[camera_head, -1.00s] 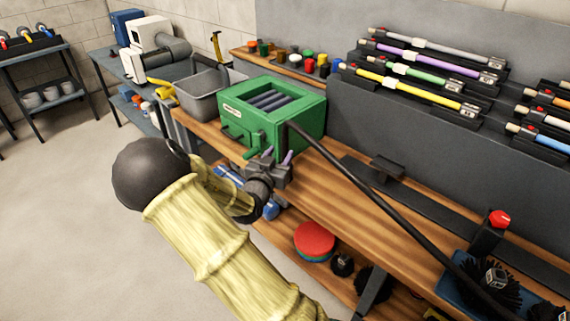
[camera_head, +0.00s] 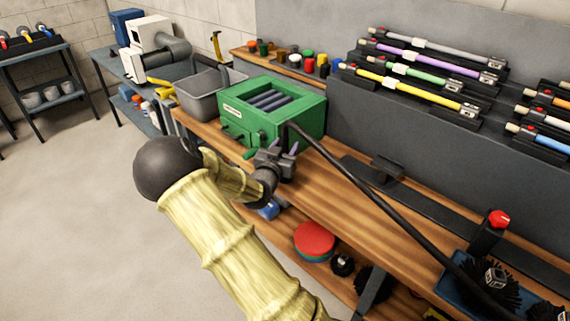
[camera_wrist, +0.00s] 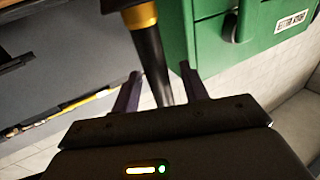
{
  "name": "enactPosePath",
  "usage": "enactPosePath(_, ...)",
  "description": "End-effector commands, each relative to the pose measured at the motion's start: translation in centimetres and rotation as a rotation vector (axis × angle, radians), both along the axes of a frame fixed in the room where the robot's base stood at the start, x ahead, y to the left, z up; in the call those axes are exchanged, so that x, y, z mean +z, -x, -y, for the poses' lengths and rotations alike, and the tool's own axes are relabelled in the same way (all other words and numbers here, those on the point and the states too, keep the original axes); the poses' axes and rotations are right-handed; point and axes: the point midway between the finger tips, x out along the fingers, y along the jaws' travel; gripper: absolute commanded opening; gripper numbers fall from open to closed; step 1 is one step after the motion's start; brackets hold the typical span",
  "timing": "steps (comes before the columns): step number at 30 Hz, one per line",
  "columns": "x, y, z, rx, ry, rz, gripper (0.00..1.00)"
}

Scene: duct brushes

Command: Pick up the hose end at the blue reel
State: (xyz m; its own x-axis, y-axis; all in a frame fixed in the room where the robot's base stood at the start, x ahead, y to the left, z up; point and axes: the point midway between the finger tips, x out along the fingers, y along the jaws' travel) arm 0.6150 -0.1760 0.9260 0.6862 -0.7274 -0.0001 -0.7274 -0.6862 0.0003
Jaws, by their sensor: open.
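My gripper (camera_head: 281,149) is open, with two dark purple fingers, in front of the green box's right end in the head view. In the wrist view my gripper (camera_wrist: 160,70) has a black hose (camera_wrist: 152,62) with a gold collar (camera_wrist: 140,16) showing between its fingers; I cannot tell how far beyond the tips it lies. In the head view a long black hose (camera_head: 375,200) runs from the box's right side to the lower right. No blue reel can be made out for certain. A blue thing (camera_head: 268,211) shows partly below my gripper, its shape mostly hidden.
The green box (camera_head: 262,112) stands on the wooden bench (camera_head: 335,215), beside a grey bin (camera_head: 205,92). A red disc (camera_head: 314,238) lies on the lower shelf. A red-topped post (camera_head: 498,220) and black brushes (camera_head: 492,280) are at the right. Coloured rods rest on wall racks.

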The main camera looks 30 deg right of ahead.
Motion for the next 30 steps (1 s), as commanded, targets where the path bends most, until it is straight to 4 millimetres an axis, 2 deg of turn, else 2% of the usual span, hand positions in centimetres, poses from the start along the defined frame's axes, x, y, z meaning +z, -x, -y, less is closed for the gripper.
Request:
enactPosePath(5,0.0,0.0,0.0,0.0,0.0,0.0,0.44)
enactPosePath(9,0.0,0.0,0.0,0.0,0.0,0.0,0.17)
enactPosePath(12,0.0,0.0,0.0,0.0,0.0,0.0,0.0)
enactPosePath(23,0.5,0.0,0.0,0.0,0.0,0.003,0.0)
enactPosePath(26,1.5,0.0,0.0,0.0,-0.001,0.006,0.0)
enactPosePath(30,3.8,0.0,0.0,0.0,-0.003,0.007,0.0)
